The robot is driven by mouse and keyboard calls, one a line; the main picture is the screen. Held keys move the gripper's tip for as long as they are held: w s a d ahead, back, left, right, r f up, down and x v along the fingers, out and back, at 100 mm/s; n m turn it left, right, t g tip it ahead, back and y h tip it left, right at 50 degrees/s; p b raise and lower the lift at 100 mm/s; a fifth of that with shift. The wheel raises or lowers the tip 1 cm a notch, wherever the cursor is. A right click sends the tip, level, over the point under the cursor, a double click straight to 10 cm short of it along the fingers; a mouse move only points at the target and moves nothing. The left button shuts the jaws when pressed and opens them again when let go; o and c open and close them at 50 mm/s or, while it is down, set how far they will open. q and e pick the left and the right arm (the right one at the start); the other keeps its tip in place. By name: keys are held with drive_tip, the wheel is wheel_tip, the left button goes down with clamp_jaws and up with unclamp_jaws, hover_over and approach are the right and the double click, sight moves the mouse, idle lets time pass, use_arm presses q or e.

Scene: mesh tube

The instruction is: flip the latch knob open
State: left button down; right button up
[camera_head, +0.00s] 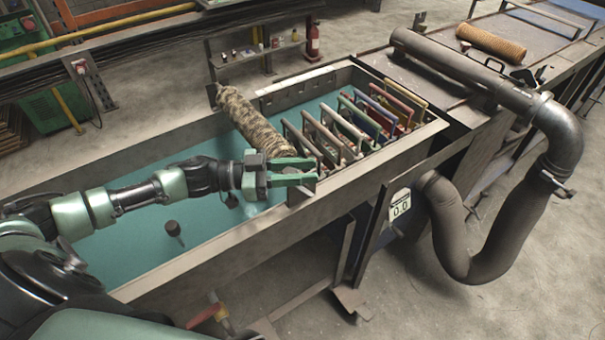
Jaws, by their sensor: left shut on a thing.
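My left gripper (306,172) reaches in from the left over the tank and is at the inner side of its front rim. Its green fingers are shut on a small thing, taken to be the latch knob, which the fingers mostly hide. A grey metal bracket (298,196) on the rim sits just below the fingertips. A rough, mottled roll (254,122), probably the mesh tube, lies slanted across the tank just behind the gripper. My right gripper is not in view.
The long tank (205,268) holds teal liquid. Several frames with coloured handles (345,125) stand in it right of the gripper, close by. A thick grey pipe (462,68) and hose (480,268) stand at the right. The liquid left of the gripper is mostly clear.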

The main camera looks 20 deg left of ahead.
use_arm(q)
drive_tip(key=shift+s+m+g+h+b, duration=0.15)
drive_tip(key=shift+m+g+h+b, duration=0.35)
drive_tip(key=shift+m+g+b, duration=0.45)
drive_tip(key=shift+p, duration=0.3)
drive_tip(key=c, duration=1.1)
unclamp_jaws()
drive_tip(key=shift+d, duration=0.1)
drive_tip(key=b+v, duration=0.2)
drive_tip(key=v, duration=0.6)
drive_tip(key=shift+b, duration=0.35)
